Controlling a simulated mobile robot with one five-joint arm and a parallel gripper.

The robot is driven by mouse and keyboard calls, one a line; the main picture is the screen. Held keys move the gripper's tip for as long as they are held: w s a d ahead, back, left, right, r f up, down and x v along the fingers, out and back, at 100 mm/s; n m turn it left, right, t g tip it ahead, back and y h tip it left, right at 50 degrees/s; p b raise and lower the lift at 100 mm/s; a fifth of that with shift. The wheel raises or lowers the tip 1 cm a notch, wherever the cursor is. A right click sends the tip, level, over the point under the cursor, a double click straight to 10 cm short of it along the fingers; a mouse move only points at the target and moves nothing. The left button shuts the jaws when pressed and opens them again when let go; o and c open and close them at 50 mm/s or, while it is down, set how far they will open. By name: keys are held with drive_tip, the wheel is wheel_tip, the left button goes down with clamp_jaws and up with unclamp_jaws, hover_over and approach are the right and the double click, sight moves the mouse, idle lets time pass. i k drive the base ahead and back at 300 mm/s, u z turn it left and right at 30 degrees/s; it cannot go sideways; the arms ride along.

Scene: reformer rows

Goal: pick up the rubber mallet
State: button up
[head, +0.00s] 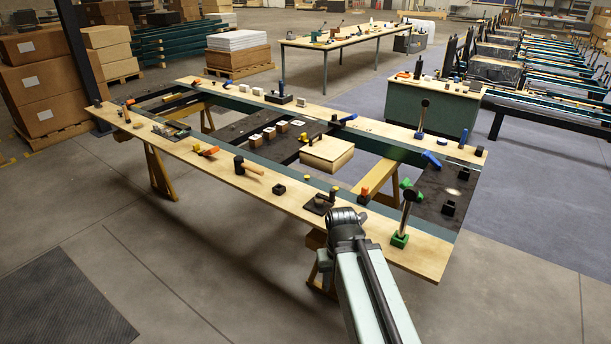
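The rubber mallet (252,168) lies on the near pale wooden rail (215,170) of the long frame, left of the picture's middle. It has a black head at its left end and a light wooden handle pointing right. Nothing covers it. My arm rises from the bottom edge to a dark joint at the near rail, right of the mallet and well apart from it. My gripper's fingers cannot be made out; the arm hides what lies beyond the joint.
A black block (279,189) lies right of the mallet, and an orange-handled tool (206,151) lies to its left. A cardboard box (327,153) sits inside the frame. A green-based post (404,220) stands at the right. The concrete floor (200,260) before the frame is clear.

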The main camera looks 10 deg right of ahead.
sight(239, 165)
drive_tip(key=i, duration=0.75)
drive_tip(key=u, duration=0.15)
drive_tip(key=k, duration=0.9)
drive_tip(key=z, duration=0.2)
drive_tip(key=i, duration=0.9)
drive_tip(key=u, duration=0.5)
drive_tip(key=k, duration=1.2)
drive_tip(key=u, duration=1.15)
drive_tip(key=i, duration=2.5)
drive_tip(key=z, duration=0.3)
